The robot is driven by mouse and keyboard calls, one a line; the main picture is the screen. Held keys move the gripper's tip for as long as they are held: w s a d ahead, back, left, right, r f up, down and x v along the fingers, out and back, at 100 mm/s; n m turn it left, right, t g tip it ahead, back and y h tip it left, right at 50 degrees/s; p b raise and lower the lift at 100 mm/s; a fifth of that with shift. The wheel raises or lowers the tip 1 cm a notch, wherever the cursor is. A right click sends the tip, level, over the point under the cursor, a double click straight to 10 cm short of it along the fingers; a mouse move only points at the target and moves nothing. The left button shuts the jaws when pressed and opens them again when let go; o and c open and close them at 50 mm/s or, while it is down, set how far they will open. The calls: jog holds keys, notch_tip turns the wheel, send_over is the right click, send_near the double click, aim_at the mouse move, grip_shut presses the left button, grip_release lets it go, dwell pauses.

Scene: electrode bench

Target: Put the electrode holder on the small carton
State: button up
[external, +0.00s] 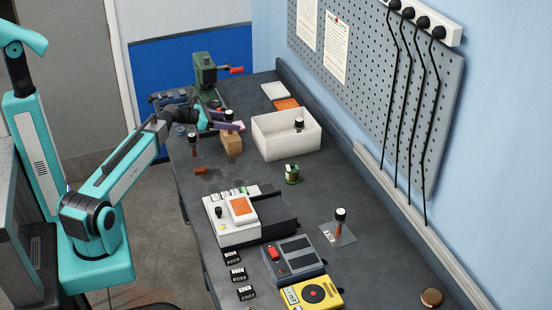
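The small carton (232,146) is a brown box standing on the far part of the bench, left of the white bin. My gripper (229,122) is at the carton's top, its dark fingers reaching right. A black-capped electrode holder with a pale band (228,114) shows at the fingers, right over the carton. Its lower part is hidden by the near finger, so I cannot tell whether it is gripped or rests on the carton. Similar black-capped holders stand on the bench left of the carton (193,139), in the white bin (299,125), and on a small grey plate (340,215).
The white bin (285,138) is right of the carton. A green vise-like machine (205,75) stands behind. A green can (292,174), white device (229,226), grey meter (291,259) and yellow meter (312,294) stand nearer. A small brown block (200,171) lies near the left edge.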

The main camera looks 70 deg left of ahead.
jog(key=shift+r, duration=0.1)
jog(key=shift+s, duration=0.15)
jog(key=b+v, duration=0.2)
jog(key=v, duration=0.9)
jog(key=shift+s+r, duration=0.3)
jog(key=shift+f, duration=0.1)
dwell(0.4)
